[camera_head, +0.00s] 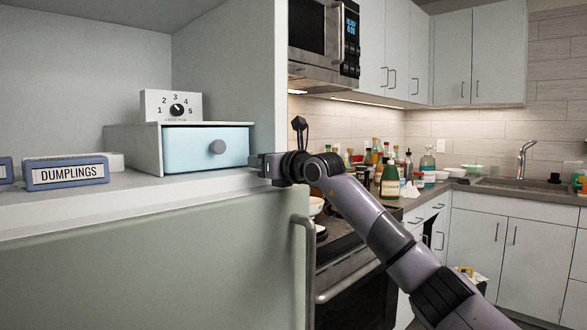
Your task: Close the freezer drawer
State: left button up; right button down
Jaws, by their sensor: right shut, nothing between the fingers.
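The freezer drawer (190,147) has a light blue front with a round grey knob (217,147). It sits in a pale grey housing (135,148) on the freezer shelf. The front looks nearly flush with the housing frame, but I cannot tell whether a small gap remains. My right gripper (254,163) is shut and empty at the lower right edge of the drawer front. It is right of the knob and not around it; contact with the front cannot be made out. My left gripper is not in view.
A dial (172,106) stands on the housing. A dumplings box (66,172) lies on the shelf at left. The freezer's right wall (257,70) rises behind my gripper. Below the shelf is a green door (150,265) with a handle (305,260). The stove and bottles are at right.

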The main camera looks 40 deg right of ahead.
jog(key=s+b, duration=0.3)
jog(key=s, duration=0.7)
jog(key=shift+d, duration=0.4)
jog(key=shift+s+f, duration=0.1)
